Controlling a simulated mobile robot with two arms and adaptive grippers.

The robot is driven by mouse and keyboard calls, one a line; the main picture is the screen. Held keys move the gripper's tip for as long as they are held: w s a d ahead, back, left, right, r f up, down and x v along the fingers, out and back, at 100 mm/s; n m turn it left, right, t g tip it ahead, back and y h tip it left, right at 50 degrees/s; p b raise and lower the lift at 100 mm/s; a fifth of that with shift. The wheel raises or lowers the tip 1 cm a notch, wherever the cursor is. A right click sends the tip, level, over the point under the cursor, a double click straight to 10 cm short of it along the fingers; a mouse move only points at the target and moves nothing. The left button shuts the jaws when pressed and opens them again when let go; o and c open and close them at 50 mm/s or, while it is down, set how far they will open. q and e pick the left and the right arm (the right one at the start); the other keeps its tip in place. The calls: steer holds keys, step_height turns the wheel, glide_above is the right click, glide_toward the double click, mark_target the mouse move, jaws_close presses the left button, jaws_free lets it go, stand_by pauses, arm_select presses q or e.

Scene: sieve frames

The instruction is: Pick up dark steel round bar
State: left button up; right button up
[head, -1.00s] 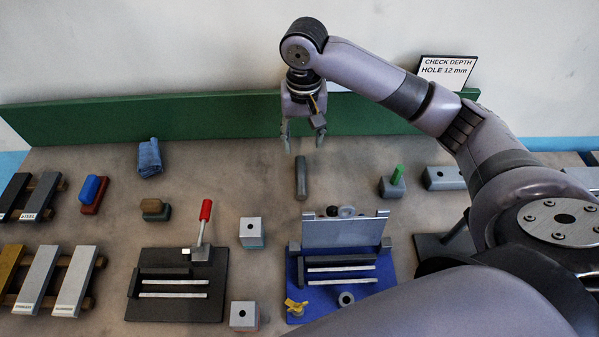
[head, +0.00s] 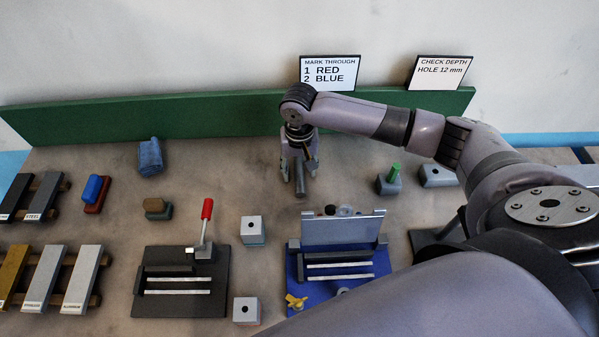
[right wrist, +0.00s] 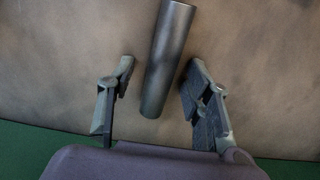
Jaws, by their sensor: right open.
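The dark steel round bar (head: 300,181) lies on the bench near the back, in front of the green back board. In the right wrist view the bar (right wrist: 166,62) runs from the top edge down to between the two fingers. My right gripper (head: 299,172) is over the bar's far end. In the right wrist view the gripper (right wrist: 160,85) is open, with one finger on each side of the bar. A gap shows on both sides, narrower at the right finger. The gripper hides the bar's far part in the head view. My left gripper is not in view.
A blue fixture (head: 375,258) with an upright plate stands in front of the bar. A black fixture (head: 150,305) with a red-handled lever is front left. A grey block with a green peg (head: 389,184) is to the right. The green board (head: 80,122) runs behind.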

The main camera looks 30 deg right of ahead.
jaws_close()
stand_by(0.6)
steer(key=shift+w+r, duration=0.1)
